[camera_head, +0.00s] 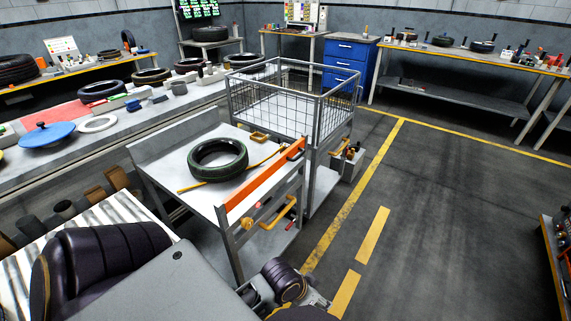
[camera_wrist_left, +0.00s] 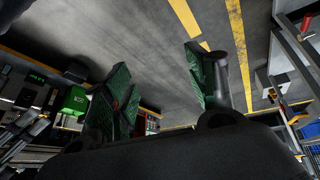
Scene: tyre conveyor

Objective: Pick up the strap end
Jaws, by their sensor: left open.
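A thin yellow-orange strap (camera_head: 188,189) lies on the white top of the cart table (camera_head: 190,160). One strap end shows to the left of a black tyre (camera_head: 218,160), and the strap reappears to the tyre's right, toward an orange bar (camera_head: 265,180). The tyre hides its middle. My left arm reaches in low, its wrist at the bottom edge of the head view, below and in front of the cart. In the left wrist view my left gripper (camera_wrist_left: 157,70) is open, its green-padded fingers apart with only floor between them. The strap cannot be made out there. My right gripper is not in view.
A wire-mesh cage cart (camera_head: 300,105) stands behind the table. The orange bar runs along the table's right side, with an orange handle (camera_head: 284,213) below it. A long bench (camera_head: 150,118) with tyres is at the left. The floor (camera_head: 450,210) to the right is clear.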

